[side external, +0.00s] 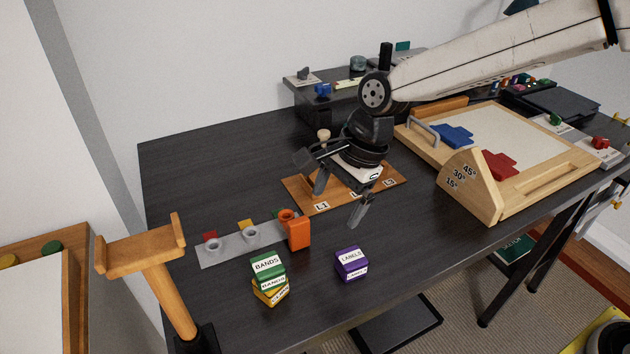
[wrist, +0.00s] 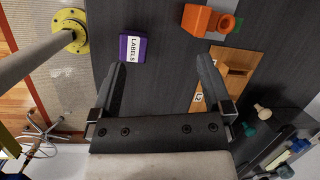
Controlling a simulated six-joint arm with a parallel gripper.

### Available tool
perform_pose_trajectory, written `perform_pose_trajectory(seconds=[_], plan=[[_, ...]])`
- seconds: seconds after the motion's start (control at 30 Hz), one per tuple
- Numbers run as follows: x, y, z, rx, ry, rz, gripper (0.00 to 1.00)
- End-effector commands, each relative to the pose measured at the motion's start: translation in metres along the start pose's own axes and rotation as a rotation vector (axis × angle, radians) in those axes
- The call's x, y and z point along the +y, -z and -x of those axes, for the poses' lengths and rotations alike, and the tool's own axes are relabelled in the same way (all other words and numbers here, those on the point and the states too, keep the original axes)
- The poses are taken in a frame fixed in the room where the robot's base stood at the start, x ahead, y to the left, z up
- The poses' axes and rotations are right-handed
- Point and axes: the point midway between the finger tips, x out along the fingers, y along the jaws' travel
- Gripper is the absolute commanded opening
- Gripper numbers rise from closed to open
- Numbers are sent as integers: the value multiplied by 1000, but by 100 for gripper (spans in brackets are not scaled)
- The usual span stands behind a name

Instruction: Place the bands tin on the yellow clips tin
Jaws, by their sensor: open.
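The green bands tin (side external: 267,268) sits on top of the yellow clips tin (side external: 271,291) near the front edge of the desk, in the side view. The two are touching, and the upper tin looks slightly turned against the lower one. My gripper (side external: 338,207) is open and empty above the desk, up and to the right of the stack and apart from it. In the wrist view, nothing is between the fingers of my gripper (wrist: 165,80). Neither the bands tin nor the clips tin shows in the wrist view.
A purple labels tin (side external: 351,263) stands right of the stack; it also shows in the wrist view (wrist: 133,48). An orange block (side external: 298,233) and a grey strip with cups (side external: 228,246) lie behind. A wooden board (side external: 299,195) is under my gripper. A wooden drawing board (side external: 560,181) stands right.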

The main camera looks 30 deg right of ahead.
Motion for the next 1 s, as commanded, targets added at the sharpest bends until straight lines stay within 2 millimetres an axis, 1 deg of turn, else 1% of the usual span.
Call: perform_pose_trajectory(seconds=[0.03,0.2,0.37,0.5,0.7,0.8,0.9,1.0], plan=[[6,16,1,20,7,49,100],[30,64,2,92,18,266,100],[56,105,4,158,8,474,100],[84,136,5,209,-16,659,100],[127,172,6,269,-71,926,100],[148,186,7,292,-101,1053,100],[166,196,6,306,-130,1160,100],[178,202,6,315,-150,1237,100]])
